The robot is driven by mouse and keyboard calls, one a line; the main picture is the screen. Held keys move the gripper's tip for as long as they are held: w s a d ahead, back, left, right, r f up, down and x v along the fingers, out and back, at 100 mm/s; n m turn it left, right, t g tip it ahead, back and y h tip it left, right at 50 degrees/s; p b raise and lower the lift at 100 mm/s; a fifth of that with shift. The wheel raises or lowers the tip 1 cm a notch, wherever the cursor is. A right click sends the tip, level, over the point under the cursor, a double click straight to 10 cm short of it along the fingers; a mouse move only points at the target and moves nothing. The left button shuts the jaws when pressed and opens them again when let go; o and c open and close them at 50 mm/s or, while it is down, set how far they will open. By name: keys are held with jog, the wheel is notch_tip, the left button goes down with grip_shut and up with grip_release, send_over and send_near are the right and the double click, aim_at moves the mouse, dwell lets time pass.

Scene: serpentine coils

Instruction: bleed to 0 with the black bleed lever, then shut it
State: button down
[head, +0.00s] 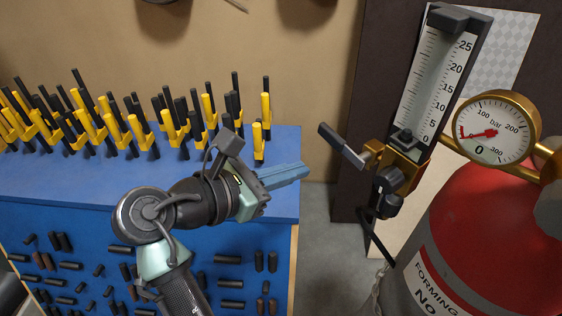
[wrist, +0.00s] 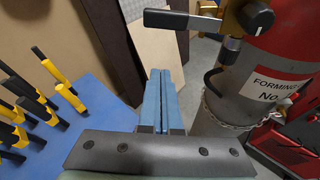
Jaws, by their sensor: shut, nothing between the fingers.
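The black bleed lever (head: 333,138) sticks out to the left from a brass valve block (head: 400,172), on a short silver shank. It also shows in the wrist view (wrist: 165,18), beyond the fingertips. The tall flow scale (head: 435,85) above the block runs from 0 to 25, with a dark float near its bottom. The round bar gauge (head: 490,132) shows a large 0, and its red needle points left. My gripper (head: 306,170) has blue fingers, shut and empty, left of and slightly below the lever, apart from it. The fingers also show in the wrist view (wrist: 163,75).
A red and grey gas cylinder (head: 480,225) stands at the right. A black knob (head: 388,182) and bent outlet sit below the block. A blue bench (head: 60,185) with several yellow-and-black tools is left. Floor shows between bench and cylinder.

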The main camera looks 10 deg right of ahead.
aim_at(344, 145)
jog(key=d+p, duration=0.1)
jog(key=w+d+r+p, duration=0.1)
jog(key=d, duration=0.1)
jog(key=d+r+p, duration=0.1)
jog(key=shift+w+d+r, duration=0.2)
jog(key=shift+w+d, duration=0.05)
jog(key=shift+w, duration=0.05)
jog(key=shift+w, duration=0.15)
dwell(0.3)
jog(key=shift+r, duration=0.1)
jog(key=shift+r+m, duration=0.2)
jog(key=shift+m, duration=0.1)
